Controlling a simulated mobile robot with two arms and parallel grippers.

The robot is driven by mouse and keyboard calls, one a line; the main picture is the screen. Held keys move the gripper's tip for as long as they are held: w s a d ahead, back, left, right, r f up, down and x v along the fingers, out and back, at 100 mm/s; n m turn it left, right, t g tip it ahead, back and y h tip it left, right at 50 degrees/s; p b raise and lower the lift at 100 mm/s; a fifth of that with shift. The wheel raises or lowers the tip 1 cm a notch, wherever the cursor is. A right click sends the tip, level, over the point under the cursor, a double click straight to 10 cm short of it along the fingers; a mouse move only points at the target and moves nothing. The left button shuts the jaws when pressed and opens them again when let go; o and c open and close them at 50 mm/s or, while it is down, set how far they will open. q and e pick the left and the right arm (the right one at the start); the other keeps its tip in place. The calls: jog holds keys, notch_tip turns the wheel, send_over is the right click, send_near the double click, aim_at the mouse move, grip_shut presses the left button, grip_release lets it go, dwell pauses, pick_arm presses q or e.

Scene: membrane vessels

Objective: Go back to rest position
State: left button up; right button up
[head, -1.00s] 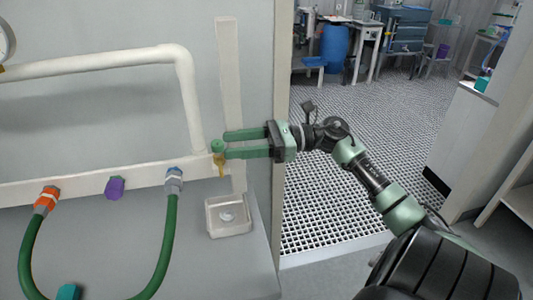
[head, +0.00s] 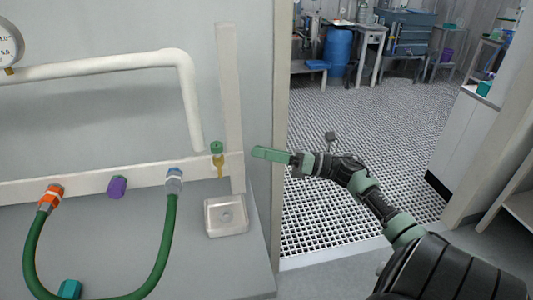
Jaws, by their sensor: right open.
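My right gripper (head: 270,154) is in the middle of the head view, its green fingers pointing left and seen nearly edge-on. It is open and holds nothing. It is apart from the small brass valve with a green knob (head: 217,148), which sits to its left at the right end of the white pipe rail (head: 140,186). My right arm reaches in from the lower right. My left gripper is not in view.
A green hose (head: 165,240) loops below the rail from an orange fitting (head: 50,197) to a grey-blue one (head: 174,180). A purple cap (head: 117,187) is between them. A small square tray (head: 226,215) lies below the valve. Open grated floor (head: 345,115) extends right of the wall edge.

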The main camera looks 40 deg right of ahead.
jog(key=shift+w+d+f+m+t+h, duration=0.1)
jog(key=shift+d+f+m+t+h, duration=0.1)
jog(key=shift+f+m, duration=0.15)
jog(key=shift+d+f+m+t+h, duration=0.1)
jog(key=shift+f+m+h, duration=0.15)
jog(key=shift+m, duration=0.1)
jog(key=d+f+m+t+h, duration=0.3)
jog(key=f+m+h, duration=0.6)
jog(key=f+m, duration=0.9)
jog(key=s+a+f+m+g+h, duration=0.1)
jog(key=s+f+m+g, duration=0.2)
jog(key=f, duration=0.7)
jog(key=s+f+m+g+h, duration=0.2)
jog(key=s+f, duration=0.2)
jog(key=f, duration=0.6)
jog(key=s+a+f+m+g, duration=0.45)
jog(key=s+a+f, duration=0.35)
jog(key=s+f, duration=0.45)
jog(key=s+a+f+m+g, duration=0.45)
jog(key=s+a+f, duration=0.25)
jog(key=s+f, duration=0.5)
jog(key=s+a+f+g, duration=0.1)
jog(key=s+a+g, duration=0.1)
jog(key=s, duration=0.4)
jog(key=s+a+f+m+g, duration=0.1)
jog(key=s+a+g, duration=0.1)
jog(key=s+a, duration=0.3)
jog(key=shift+s+m, duration=0.3)
jog(key=shift+s, duration=0.3)
